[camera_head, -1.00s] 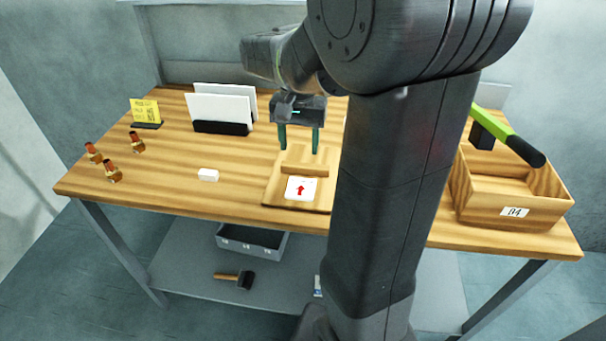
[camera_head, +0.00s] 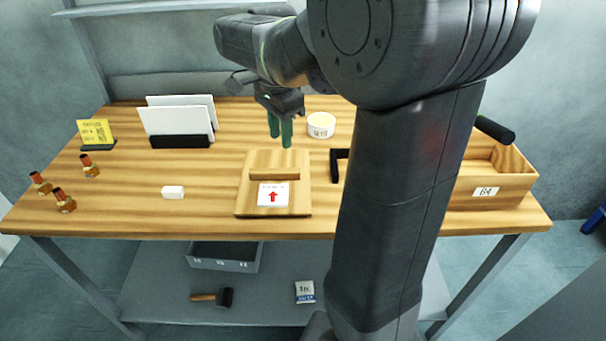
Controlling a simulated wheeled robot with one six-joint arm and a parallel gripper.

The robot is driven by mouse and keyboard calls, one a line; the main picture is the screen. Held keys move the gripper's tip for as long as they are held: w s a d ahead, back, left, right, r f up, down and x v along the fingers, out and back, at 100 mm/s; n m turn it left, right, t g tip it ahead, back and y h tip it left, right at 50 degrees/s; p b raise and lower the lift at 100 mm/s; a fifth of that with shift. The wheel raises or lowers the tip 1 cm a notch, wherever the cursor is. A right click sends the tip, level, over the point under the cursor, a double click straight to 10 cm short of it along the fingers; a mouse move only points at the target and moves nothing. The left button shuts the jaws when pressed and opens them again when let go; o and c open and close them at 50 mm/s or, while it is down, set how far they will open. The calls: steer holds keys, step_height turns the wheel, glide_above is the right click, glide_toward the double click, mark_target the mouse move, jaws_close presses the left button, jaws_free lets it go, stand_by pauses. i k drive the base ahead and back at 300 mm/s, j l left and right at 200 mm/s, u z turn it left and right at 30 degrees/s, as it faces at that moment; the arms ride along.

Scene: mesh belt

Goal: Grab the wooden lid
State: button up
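The wooden lid (camera_head: 246,203) is a flat board lying on the table, left of my arm. It has a raised wooden bar handle (camera_head: 274,174) across it and a white label with a red arrow (camera_head: 273,195). My gripper (camera_head: 280,139) points down with green fingers, above and slightly behind the handle. The fingers stand apart, one nearer the camera than the other, with nothing between them. The gripper does not appear to touch the lid.
A white round container (camera_head: 321,129) stands behind and right of the lid. A black bracket-shaped piece (camera_head: 338,164) is close on the right, partly hidden by my arm. A wooden box (camera_head: 517,188) stands at the right.

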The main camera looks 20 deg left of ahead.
mark_target(275, 176)
steer(key=j+z, duration=0.25)
steer(key=z, duration=0.15)
steer(key=k+j+z, duration=0.15)
steer(key=z, duration=0.25)
steer(key=k+j+z, duration=0.15)
steer(key=j+z, duration=0.15)
steer(key=z, duration=0.15)
steer(key=k+j, duration=0.4)
steer(key=j+u, duration=0.05)
steer(key=j, duration=0.05)
